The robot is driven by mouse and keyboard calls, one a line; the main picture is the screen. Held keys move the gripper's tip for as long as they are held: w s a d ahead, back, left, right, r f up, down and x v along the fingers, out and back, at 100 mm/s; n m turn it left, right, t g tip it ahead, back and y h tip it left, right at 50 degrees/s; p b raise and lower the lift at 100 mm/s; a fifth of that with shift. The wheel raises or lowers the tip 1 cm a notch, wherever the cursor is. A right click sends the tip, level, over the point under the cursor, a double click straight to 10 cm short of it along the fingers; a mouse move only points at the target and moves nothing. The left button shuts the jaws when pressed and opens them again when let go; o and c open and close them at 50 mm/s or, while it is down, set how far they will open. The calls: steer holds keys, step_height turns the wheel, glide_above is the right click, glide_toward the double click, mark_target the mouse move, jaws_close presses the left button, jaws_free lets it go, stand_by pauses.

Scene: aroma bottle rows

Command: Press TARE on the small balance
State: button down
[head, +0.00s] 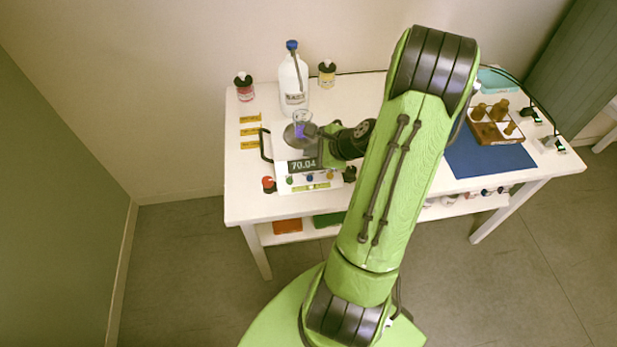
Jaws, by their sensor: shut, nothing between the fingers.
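The small balance (283,170) stands at the left part of the white table. Its display (303,165) reads 70.04. Several small buttons (309,178) line its pale front panel; their lettering is too small to read, so I cannot tell which is TARE. A glass beaker (301,119) with purple contents is on or over its round pan. My gripper (312,131) is shut and empty. It points left above the balance, close beside the beaker; I cannot tell whether they touch. My wrist hides the balance's right side.
A white bottle with a blue cap (292,80) and two small jars (244,88) (327,74) stand behind. A red-topped item (268,184) sits at the balance's front left. A blue mat (485,155) and wooden tray (492,132) lie at right.

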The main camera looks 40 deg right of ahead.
mark_target(312, 180)
step_height(312, 180, down, 8)
steer(key=b, duration=0.6)
stand_by(1.6)
steer(key=shift+f+b, duration=0.35)
steer(key=shift+b, duration=0.1)
steer(key=shift+f, duration=0.4)
stand_by(0.3)
steer(key=shift+r+p, duration=0.5)
steer(key=shift+r, duration=0.35)
step_height(312, 180, up, 5)
steer(key=p, duration=0.4)
steer(key=shift+r+p, duration=0.1)
steer(key=shift+p, duration=0.3)
